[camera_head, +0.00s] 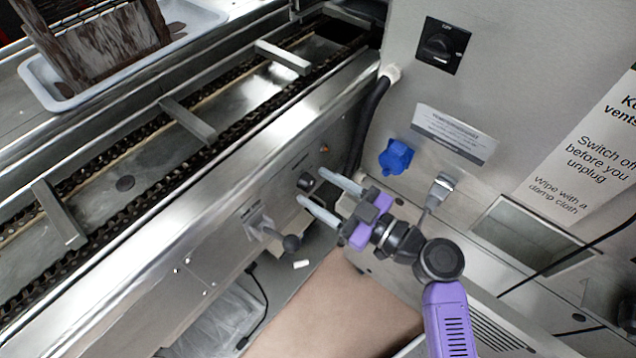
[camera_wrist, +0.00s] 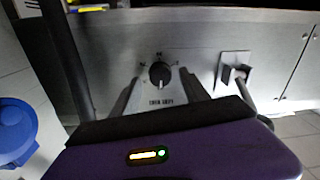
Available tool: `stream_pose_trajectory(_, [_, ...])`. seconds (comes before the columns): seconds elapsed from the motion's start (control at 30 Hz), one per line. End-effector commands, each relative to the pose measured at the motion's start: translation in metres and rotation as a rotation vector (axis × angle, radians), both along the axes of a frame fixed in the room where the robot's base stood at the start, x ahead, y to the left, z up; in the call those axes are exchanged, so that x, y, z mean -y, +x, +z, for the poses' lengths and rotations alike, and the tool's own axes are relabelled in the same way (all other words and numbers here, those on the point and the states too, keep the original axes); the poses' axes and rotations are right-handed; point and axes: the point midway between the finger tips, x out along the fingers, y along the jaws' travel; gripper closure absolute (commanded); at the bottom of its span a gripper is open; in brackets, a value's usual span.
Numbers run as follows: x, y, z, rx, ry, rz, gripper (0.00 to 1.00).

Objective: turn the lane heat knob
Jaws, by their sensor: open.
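The lane heat knob (camera_head: 306,181) is a small black round knob on the steel side panel below the chain conveyor. In the wrist view the fingers of my gripper (camera_wrist: 160,84) stand left and right of the knob with gaps on both sides. I cannot tell how far the tips are from the panel.
A lever with a black ball (camera_head: 291,243) juts from the panel beside the knob. A black cable (camera_head: 369,125) runs down near the fingers. A blue socket (camera_head: 396,157), a grey plug (camera_head: 440,190) and a black rotary switch (camera_head: 442,46) are on the cabinet at right.

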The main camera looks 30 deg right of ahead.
Motion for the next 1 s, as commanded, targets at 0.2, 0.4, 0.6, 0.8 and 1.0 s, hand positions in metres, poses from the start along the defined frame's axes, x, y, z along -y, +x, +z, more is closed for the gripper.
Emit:
stream_pose_trajectory(0.2, [-0.0033,0.0080,-0.0003,-0.001,0.000,0.001,0.47])
stream_pose_trajectory(0.4, [-0.0032,0.0078,-0.0006,-0.001,0.000,0.001,0.51])
stream_pose_trajectory(0.6, [-0.0032,0.0077,-0.0006,-0.001,0.000,0.001,0.90])
stream_pose_trajectory(0.8, [-0.0032,0.0075,-0.0007,-0.002,0.002,0.001,1.00])
stream_pose_trajectory(1.0, [-0.0035,0.0075,-0.0016,-0.013,0.037,0.001,1.00])
